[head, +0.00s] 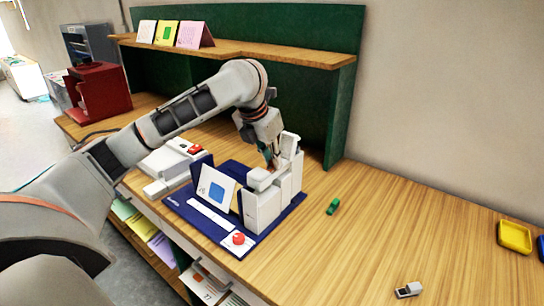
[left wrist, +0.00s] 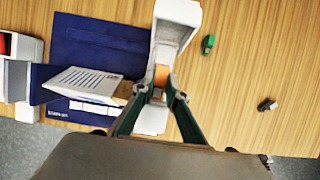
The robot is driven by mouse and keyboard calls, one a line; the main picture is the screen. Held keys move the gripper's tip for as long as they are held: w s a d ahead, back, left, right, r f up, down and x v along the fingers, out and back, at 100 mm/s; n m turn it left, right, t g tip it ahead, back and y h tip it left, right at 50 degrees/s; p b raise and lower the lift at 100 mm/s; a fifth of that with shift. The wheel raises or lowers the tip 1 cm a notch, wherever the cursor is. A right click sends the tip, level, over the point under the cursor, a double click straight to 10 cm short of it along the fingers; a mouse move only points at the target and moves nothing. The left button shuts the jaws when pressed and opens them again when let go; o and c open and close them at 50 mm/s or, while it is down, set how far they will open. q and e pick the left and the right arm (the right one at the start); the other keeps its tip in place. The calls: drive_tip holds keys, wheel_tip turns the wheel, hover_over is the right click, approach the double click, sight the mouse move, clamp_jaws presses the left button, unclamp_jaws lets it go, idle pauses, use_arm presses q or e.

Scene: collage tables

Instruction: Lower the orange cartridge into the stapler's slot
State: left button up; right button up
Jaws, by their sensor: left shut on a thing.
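The white stapler (head: 262,212) stands on a dark blue base on the wooden table, its lid (left wrist: 178,20) raised. My left gripper (head: 271,163) is over the top of the stapler, pointing down. In the left wrist view its two green fingers (left wrist: 163,93) are closed on the orange cartridge (left wrist: 161,75), which lies between the fingertips and in line with the stapler's open top. The slot is mostly hidden by the fingers and cartridge, so I cannot tell how deep the cartridge sits. My right gripper is not in view.
A green block (head: 333,206), a small grey-white item (head: 409,290) and a yellow tray (head: 515,237) are to the right. Table between them is clear.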

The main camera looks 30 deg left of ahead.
use_arm(q)
drive_tip(key=o, duration=0.9)
drive_tip(key=shift+o, duration=0.2)
drive_tip(key=v, duration=1.2)
